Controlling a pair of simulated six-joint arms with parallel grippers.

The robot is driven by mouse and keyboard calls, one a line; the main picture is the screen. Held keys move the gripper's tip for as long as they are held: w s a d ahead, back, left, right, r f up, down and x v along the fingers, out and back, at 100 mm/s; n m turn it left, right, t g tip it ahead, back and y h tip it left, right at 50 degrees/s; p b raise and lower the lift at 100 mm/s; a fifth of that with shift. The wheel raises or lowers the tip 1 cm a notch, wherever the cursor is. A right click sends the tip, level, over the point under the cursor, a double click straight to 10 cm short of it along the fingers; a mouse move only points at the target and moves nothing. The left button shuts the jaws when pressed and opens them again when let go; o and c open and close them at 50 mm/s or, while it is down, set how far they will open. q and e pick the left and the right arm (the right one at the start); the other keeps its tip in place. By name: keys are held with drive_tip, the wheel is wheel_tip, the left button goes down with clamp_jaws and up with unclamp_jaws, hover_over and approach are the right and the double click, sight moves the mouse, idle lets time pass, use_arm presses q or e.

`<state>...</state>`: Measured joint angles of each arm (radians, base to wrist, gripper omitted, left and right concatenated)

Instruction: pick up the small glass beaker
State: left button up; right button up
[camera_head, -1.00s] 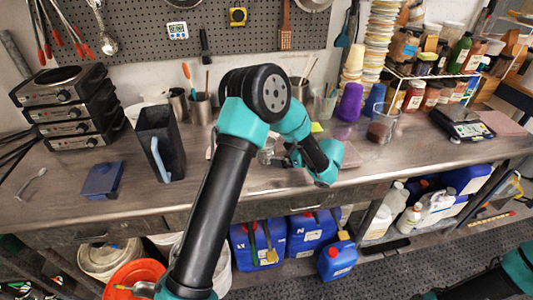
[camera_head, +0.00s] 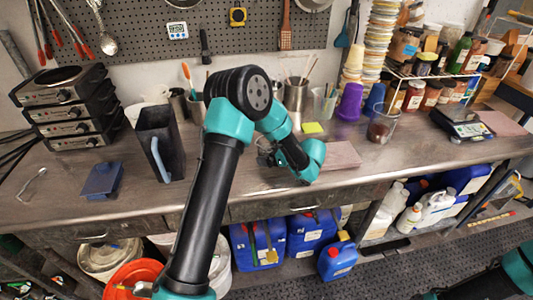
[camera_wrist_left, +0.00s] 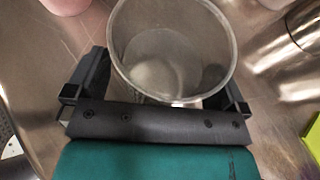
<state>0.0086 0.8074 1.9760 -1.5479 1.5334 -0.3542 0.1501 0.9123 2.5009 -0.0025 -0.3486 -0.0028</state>
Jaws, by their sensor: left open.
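The small glass beaker (camera_wrist_left: 170,50) is clear and looks empty in the left wrist view, where I look down into its round mouth. My left gripper (camera_wrist_left: 163,80) is open, with one dark finger on each side of the beaker. I cannot tell whether either finger touches it. In the head view my left gripper (camera_head: 268,152) is low over the middle of the steel bench, largely hidden by my own arm, and the beaker there is hard to make out. My right gripper is out of view.
Metal cups with tools (camera_head: 197,105) stand behind the gripper. A yellow note (camera_head: 312,128) and a pinkish board (camera_head: 342,155) lie to its right. A larger beaker with dark contents (camera_head: 381,124) stands further right. A dark pitcher (camera_head: 168,150) stands left.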

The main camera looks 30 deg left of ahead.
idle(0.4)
use_arm(q)
drive_tip(key=c, duration=1.2)
